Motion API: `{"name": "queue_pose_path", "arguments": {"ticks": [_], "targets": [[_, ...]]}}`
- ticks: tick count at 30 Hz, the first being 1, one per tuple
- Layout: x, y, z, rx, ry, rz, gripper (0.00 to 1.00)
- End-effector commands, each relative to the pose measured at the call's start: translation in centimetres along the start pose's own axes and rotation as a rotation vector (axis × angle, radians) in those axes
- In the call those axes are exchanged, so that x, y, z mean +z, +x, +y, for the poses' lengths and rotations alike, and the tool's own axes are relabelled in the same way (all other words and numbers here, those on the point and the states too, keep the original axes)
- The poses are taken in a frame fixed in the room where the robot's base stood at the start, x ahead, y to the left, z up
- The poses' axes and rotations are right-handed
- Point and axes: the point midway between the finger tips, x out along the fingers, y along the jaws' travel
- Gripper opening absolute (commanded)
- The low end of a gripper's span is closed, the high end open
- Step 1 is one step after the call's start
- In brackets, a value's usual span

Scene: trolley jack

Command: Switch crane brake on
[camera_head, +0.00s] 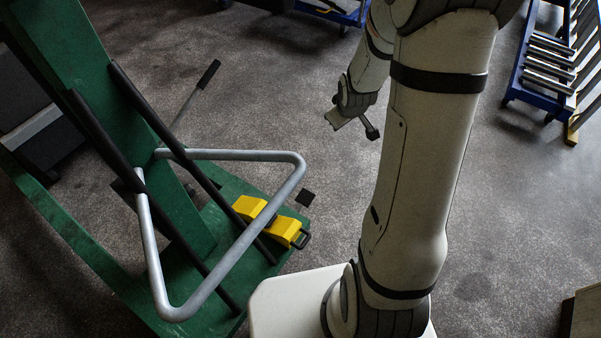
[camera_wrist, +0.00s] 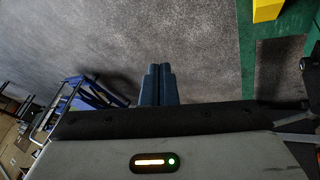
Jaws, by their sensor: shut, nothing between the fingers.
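The green crane (camera_head: 180,205) stands at the left in the head view, with a bent grey tube handle (camera_head: 235,155). Yellow blocks (camera_head: 282,230) sit on its green base, with a small black loop (camera_head: 301,239) at their right end. A flat black pad (camera_head: 305,198) shows by the base edge. I cannot tell for sure which part is the brake. My gripper (camera_head: 371,132) is beyond the base, above the floor, apart from the crane. In the wrist view its fingers (camera_wrist: 158,76) are together and empty; a yellow block (camera_wrist: 267,10) shows at the top right.
A thin lever with a black grip (camera_head: 208,74) rises behind the crane handle. Two black bars slant across the crane. A blue rack with metal bars (camera_head: 545,65) stands at the upper right.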

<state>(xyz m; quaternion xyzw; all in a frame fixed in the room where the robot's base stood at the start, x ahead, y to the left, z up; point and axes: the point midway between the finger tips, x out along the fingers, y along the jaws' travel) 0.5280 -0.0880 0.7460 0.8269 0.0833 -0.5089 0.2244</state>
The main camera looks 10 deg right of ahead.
Motion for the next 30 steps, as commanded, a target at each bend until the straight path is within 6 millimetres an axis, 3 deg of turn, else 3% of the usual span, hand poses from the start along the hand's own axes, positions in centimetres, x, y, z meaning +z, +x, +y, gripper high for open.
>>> {"name": "queue_pose_path", "arguments": {"ticks": [1, 3, 8, 12, 15, 18, 21, 25, 30], "targets": [[1.3, 4.8, -0.6, -0.003, -0.014, 0.007, 0.00], [1.9, 9.2, -1.7, -0.043, -0.075, 0.054, 0.00], [4.4, 19.0, -4.0, -0.082, -0.172, 0.149, 0.00], [7.3, 27.0, -7.1, -0.134, -0.237, 0.245, 0.00], [9.5, 31.6, -9.7, -0.172, -0.269, 0.317, 0.00], [11.4, 35.0, -11.9, -0.204, -0.285, 0.380, 0.00], [12.8, 37.0, -13.6, -0.227, -0.294, 0.431, 0.00], [13.7, 38.3, -14.8, -0.242, -0.296, 0.467, 0.00], [13.8, 38.4, -15.1, -0.246, -0.298, 0.480, 0.00]]}}
